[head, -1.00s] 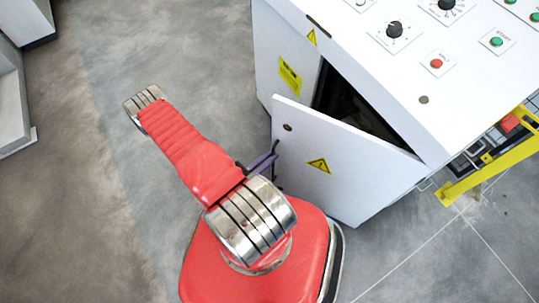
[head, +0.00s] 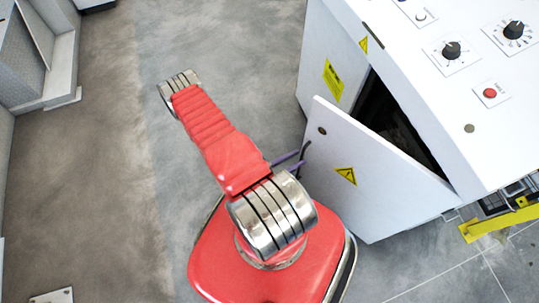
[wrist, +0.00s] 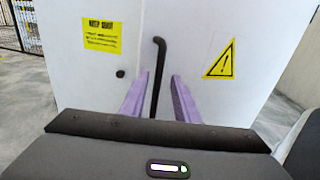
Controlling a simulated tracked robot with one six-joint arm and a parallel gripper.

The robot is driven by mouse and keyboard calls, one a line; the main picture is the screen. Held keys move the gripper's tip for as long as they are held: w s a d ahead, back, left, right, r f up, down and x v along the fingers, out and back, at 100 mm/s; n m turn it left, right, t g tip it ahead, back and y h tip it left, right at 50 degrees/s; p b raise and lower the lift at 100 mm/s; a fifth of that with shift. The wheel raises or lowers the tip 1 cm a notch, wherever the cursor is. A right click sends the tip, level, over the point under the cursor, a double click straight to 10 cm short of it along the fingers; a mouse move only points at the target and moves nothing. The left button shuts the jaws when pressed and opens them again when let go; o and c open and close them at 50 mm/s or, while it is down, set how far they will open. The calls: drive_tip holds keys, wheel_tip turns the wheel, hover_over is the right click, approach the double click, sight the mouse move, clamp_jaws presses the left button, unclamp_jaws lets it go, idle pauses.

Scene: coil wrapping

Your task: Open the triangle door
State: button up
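The triangle door (head: 375,180) is a white cabinet door with a yellow warning triangle (head: 347,176). In the head view it stands ajar, with a dark gap between it and the cabinet. In the wrist view its face (wrist: 260,95) carries the triangle (wrist: 221,61) and a black bent handle (wrist: 158,70). My gripper (wrist: 160,75) has two purple fingers, spread apart on either side of the handle. I cannot tell whether either finger touches it. In the head view my arm mostly hides my gripper (head: 286,160), beside the door's free edge.
The white cabinet (head: 440,75) has knobs and buttons on top. A yellow label (head: 333,80) marks its neighbouring panel, which has a black knob (wrist: 121,74) in the wrist view. A yellow bar (head: 495,224) lies right of the door. Grey floor at left is clear.

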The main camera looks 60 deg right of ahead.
drive_tip(key=v, duration=1.2)
idle(0.5)
drive_tip(key=shift+s+a, duration=0.1)
drive_tip(key=shift+a, duration=0.05)
drive_tip(key=shift+c, duration=0.4)
